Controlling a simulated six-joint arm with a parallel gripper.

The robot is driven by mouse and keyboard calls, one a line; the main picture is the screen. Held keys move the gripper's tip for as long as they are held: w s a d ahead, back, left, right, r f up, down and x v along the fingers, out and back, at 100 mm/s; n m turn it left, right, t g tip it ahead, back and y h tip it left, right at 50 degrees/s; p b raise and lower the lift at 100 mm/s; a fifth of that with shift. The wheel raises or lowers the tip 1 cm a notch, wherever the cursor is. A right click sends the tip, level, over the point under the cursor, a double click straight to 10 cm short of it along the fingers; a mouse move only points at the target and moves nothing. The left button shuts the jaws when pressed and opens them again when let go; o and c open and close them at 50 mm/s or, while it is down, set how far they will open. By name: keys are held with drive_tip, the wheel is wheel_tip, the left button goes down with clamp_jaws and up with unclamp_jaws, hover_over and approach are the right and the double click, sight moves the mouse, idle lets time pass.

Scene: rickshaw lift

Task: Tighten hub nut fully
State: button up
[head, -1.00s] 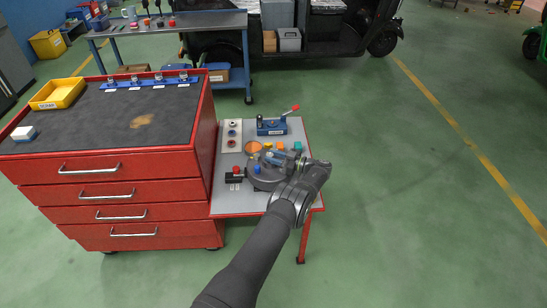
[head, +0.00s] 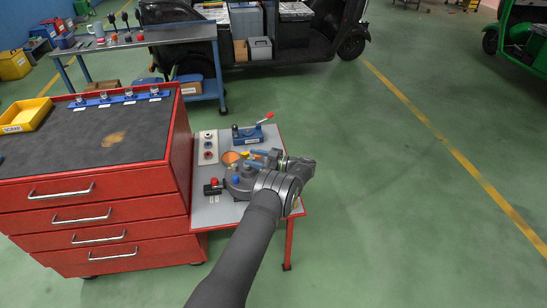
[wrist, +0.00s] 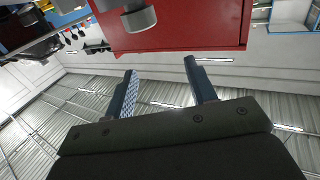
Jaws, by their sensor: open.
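My gripper (head: 257,159) is over the small side table (head: 215,216), at the end of my arm. In the wrist view its two blue fingers (wrist: 160,70) are apart with nothing between them. A round dark grey body (head: 240,181), perhaps the hub, stands on the table just below and left of the gripper, partly hidden by my wrist. A small blue knob (head: 236,180) shows on its near side. I cannot make out the hub nut. In the wrist view a grey cylinder (wrist: 138,18) shows beyond the fingers; I cannot tell what it is.
A blue fixture with a red-tipped lever (head: 248,134) stands at the table's back. A red-and-black part (head: 213,187) and a pale strip with round buttons (head: 208,148) lie left. The red drawer cabinet (head: 110,220) borders the table's left; open floor lies right.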

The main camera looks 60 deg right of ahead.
drive_tip(key=s+r, duration=0.5)
drive_tip(key=s, duration=0.4)
drive_tip(key=shift+s+r, duration=0.2)
drive_tip(key=shift+r, duration=0.15)
drive_tip(key=shift+w, duration=0.1)
drive_tip(key=m+t+h, duration=0.4)
drive_tip(key=m+h, duration=0.5)
drive_tip(key=h, duration=0.4)
hover_over(247, 167)
drive_tip(key=s+a, duration=0.2)
drive_tip(key=a, duration=0.3)
wheel_tip(247, 167, down, 2)
drive_tip(key=s+a+f+m+g+h, duration=0.65)
drive_tip(key=a+f+g+h, duration=0.2)
drive_tip(key=a+g, duration=0.2)
drive_tip(key=shift+g+y, duration=0.25)
drive_tip(key=shift+g, duration=0.2)
drive_tip(key=x, duration=1.1)
drive_tip(key=s+x, duration=0.1)
drive_tip(key=x, duration=0.5)
drive_tip(key=shift+w+d+f, duration=0.15)
drive_tip(key=shift+w+d, duration=0.1)
drive_tip(key=shift+d, duration=0.3)
drive_tip(key=c, duration=1)
